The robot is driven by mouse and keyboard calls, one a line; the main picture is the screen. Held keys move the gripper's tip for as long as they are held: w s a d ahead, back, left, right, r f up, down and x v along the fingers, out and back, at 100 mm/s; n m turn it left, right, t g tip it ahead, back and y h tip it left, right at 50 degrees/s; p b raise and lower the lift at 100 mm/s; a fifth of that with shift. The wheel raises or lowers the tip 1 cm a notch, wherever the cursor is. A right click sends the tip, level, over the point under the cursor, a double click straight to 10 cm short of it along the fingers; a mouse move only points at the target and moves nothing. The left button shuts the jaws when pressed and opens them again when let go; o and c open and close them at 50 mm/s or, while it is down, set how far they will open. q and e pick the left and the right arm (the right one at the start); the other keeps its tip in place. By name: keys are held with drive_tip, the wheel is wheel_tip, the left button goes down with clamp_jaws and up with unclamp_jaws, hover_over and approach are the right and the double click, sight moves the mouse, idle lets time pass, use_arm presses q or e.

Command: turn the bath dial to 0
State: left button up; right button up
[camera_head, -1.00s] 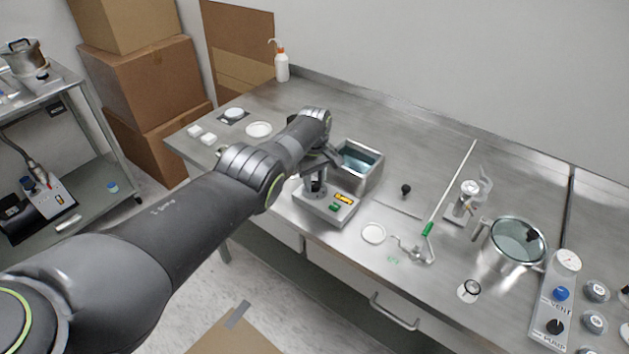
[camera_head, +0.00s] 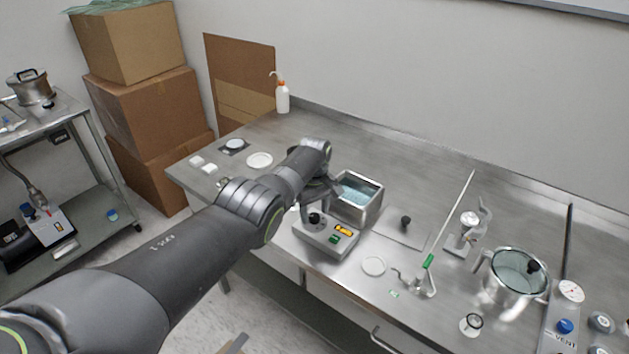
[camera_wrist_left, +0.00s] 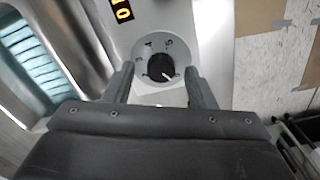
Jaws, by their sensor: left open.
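The bath dial (camera_wrist_left: 160,68) is a round black knob on a pale disc with printed numerals, of which 3, 4 and 5 show. Its white pointer line points to the lower right in the left wrist view. In the head view the dial (camera_head: 314,218) sits on the grey control box (camera_head: 318,238) in front of the steel water bath (camera_head: 376,200). My left gripper (camera_wrist_left: 159,76) is open, with one finger on either side of the dial; I cannot tell whether they touch it. It also shows over the dial in the head view (camera_head: 315,201). My right gripper is not in view.
The box has a lit orange display (camera_head: 343,230) and a green button (camera_head: 334,240). A bottle (camera_head: 282,97) stands at the back.

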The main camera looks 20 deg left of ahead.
use_arm(q)
wheel_tip(320, 180, up, 7)
drive_tip(key=shift+r+p, duration=0.15)
drive_tip(key=shift+p, duration=1.1)
wheel_tip(320, 180, up, 9)
drive_tip(key=b, duration=0.1)
hover_over(314, 216)
drive_tip(key=shift+w+r, duration=0.1)
